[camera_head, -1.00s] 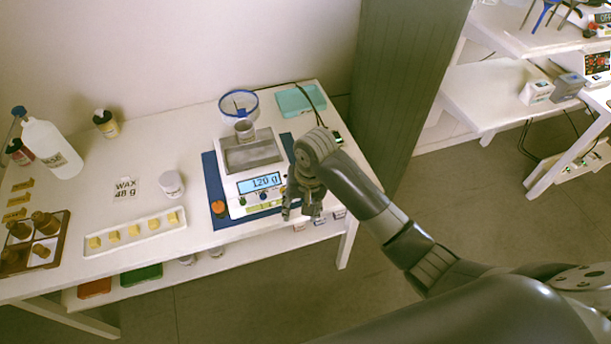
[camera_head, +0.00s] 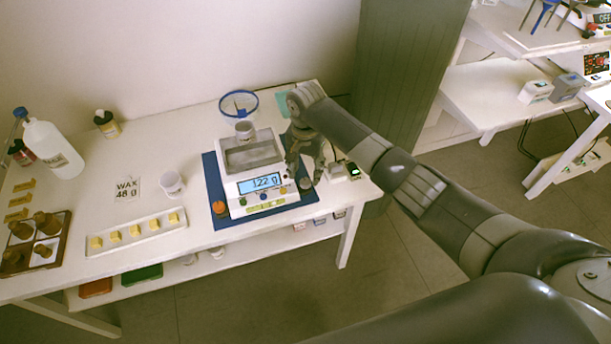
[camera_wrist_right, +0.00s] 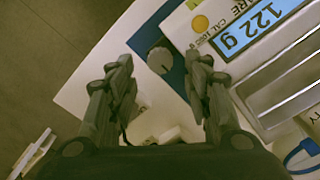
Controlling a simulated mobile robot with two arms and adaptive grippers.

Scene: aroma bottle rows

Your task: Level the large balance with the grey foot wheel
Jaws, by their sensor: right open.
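The large balance (camera_head: 252,185) stands on a blue mat (camera_head: 213,180) near the right end of the table, and its display (camera_head: 260,182) reads 122 g. My right gripper (camera_head: 305,174) points down over that corner. In the wrist view its open fingers (camera_wrist_right: 158,66) stand on either side of the wheel, with no contact visible. My left gripper is out of view.
An orange foot wheel (camera_head: 219,208) is at the balance's front left. A blue-rimmed bowl (camera_head: 238,104) stands behind it. A small device (camera_head: 353,171) is to the right of my gripper. A white tray of yellow cubes (camera_head: 137,233) and a white cup (camera_head: 172,184) are at the left.

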